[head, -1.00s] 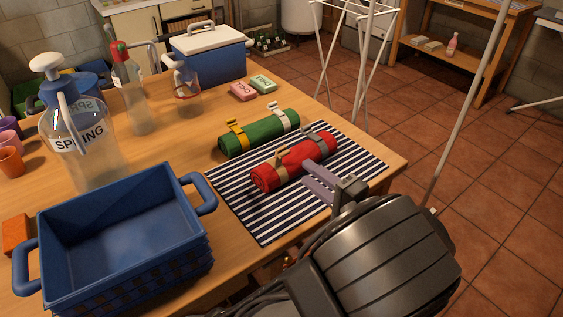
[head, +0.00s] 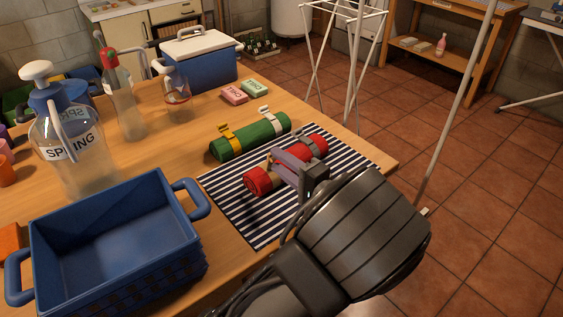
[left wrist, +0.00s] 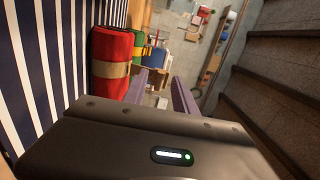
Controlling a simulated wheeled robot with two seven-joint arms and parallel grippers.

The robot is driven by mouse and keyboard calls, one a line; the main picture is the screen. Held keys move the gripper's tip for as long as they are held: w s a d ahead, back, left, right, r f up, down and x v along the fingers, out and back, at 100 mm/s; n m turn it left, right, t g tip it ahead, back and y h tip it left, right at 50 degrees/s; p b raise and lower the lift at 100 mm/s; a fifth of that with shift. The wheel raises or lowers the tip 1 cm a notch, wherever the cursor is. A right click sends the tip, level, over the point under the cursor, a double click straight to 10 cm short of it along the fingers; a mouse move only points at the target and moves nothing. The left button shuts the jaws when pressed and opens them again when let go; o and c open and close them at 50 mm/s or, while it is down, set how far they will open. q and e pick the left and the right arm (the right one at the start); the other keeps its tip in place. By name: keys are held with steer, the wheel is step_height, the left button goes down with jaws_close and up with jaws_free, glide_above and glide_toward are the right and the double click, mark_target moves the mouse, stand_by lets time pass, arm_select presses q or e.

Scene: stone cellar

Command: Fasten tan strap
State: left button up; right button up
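A red roll (head: 258,181) lies on the striped mat (head: 248,226). The tan strap (head: 267,174) goes around its near-left end, partly hidden by my fingers in the head view. A grey strap (head: 314,142) is around its far end. In the left wrist view the tan strap (left wrist: 110,70) shows as a band around the red roll (left wrist: 112,46); its free end is not clear. My left gripper (head: 279,163) is open, its two purple fingers apart and over the roll beside the tan strap. In the wrist view nothing shows between the fingers. My right gripper is not in view.
A green roll (head: 250,138) with a yellow and a white strap lies just behind the red one. A blue crate (head: 120,253) stands at the front left. Bottles, a blue cooler (head: 200,73) and two small boxes stand farther back. The table's right edge is close to my arm.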

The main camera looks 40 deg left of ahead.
arm_select(q)
jaws_close()
stand_by(0.4)
